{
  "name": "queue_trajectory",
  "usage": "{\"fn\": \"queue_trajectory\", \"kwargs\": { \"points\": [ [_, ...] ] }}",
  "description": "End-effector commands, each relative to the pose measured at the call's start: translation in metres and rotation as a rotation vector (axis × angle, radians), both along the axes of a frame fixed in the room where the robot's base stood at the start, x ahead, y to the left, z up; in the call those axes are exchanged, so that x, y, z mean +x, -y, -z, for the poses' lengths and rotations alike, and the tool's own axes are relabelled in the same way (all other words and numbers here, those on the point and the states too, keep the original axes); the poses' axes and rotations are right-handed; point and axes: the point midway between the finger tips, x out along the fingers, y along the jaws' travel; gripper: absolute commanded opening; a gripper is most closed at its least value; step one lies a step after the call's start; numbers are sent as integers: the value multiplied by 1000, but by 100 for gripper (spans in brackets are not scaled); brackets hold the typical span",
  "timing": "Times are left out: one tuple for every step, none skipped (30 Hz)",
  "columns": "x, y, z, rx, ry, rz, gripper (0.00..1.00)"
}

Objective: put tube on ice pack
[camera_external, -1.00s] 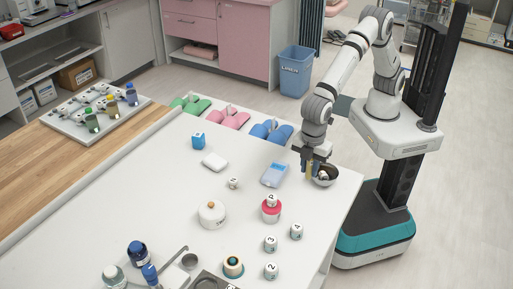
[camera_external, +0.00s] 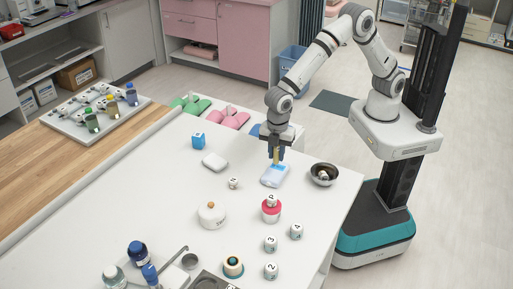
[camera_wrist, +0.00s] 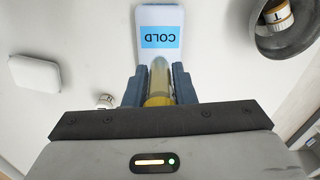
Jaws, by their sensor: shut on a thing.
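My gripper (camera_external: 276,155) is shut on a yellowish tube (camera_external: 276,156). In the wrist view the tube (camera_wrist: 159,82) stands between the two dark fingers of my gripper (camera_wrist: 160,84). The ice pack (camera_external: 274,176) is a pale pack with a blue label, lying on the white table. The wrist view shows the ice pack (camera_wrist: 160,16) with its "COLD" label, just past the fingers. The tube is over the ice pack in the external view. I cannot tell whether it touches the pack.
A metal bowl (camera_external: 324,174) with a small labelled container in it stands right of the ice pack. The white table (camera_external: 160,200) has free room at left.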

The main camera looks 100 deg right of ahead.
Motion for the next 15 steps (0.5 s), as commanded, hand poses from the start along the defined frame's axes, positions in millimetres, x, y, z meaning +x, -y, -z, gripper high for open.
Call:
{"fn": "queue_trajectory", "kwargs": {
  "points": [
    [-1,0,7,-2,-4,0,2],
    [-1,0,12,-2,-4,0,2],
    [-1,0,18,-2,-5,0,2],
    [-1,0,22,-2,-5,0,2],
    [-1,0,26,-1,-3,0,2],
    [-1,0,29,-1,-3,0,2],
    [-1,0,30,-1,-2,0,2],
    [-1,0,30,-1,-2,0,2],
    [0,0,30,0,-1,0,2],
    [0,0,30,0,-1,0,2],
    [0,0,30,0,-1,0,2],
    [0,0,30,0,-1,0,2],
    [0,0,30,0,-1,0,2],
    [0,0,31,0,-1,0,2],
    [0,0,32,0,-1,0,2]
  ]
}}
